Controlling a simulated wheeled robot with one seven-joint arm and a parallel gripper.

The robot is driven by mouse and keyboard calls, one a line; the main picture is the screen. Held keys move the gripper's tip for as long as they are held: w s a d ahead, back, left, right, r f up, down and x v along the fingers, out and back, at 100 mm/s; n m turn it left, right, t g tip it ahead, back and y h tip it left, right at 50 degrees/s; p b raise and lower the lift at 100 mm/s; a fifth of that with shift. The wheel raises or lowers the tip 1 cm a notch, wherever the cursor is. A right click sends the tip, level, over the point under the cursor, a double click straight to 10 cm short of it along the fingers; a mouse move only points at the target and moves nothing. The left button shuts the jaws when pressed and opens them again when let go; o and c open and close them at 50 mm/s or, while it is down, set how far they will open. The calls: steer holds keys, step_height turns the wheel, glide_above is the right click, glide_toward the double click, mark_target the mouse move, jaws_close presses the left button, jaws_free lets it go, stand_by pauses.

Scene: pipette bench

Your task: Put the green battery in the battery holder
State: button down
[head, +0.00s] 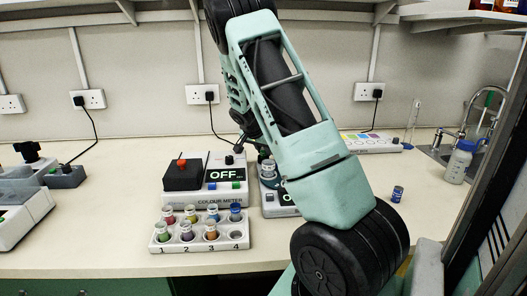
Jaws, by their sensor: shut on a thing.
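My gripper (240,146) is at the end of my arm, low over the back of the bench beside the colour meter. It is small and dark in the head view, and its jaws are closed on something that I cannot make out. I cannot pick out the green battery; it may be hidden by the gripper or my arm. I cannot identify the battery holder either. My large teal arm link covers the middle of the bench.
The colour meter (203,201) reads OFF. A numbered rack (190,247) of coloured vials stands before it. A second instrument (281,204) is partly behind my arm. A small blue cylinder (398,194) stands right, near a wash bottle (458,164).

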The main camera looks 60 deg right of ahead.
steer(key=c, duration=1.3)
jaws_free()
steer(key=shift+s+a+f, duration=0.15)
steer(key=shift+a+f, duration=0.1)
steer(key=shift+f, duration=0.4)
steer(key=shift+d+r+p, duration=0.1)
steer(key=shift+r+p, duration=0.5)
steer(key=shift+p, duration=0.15)
steer(key=shift+o, duration=0.3)
steer(key=shift+a+r, duration=0.2)
steer(key=shift+r, duration=0.1)
steer(key=b+v, duration=0.1)
steer(key=v, duration=1)
steer(key=shift+r, duration=0.35)
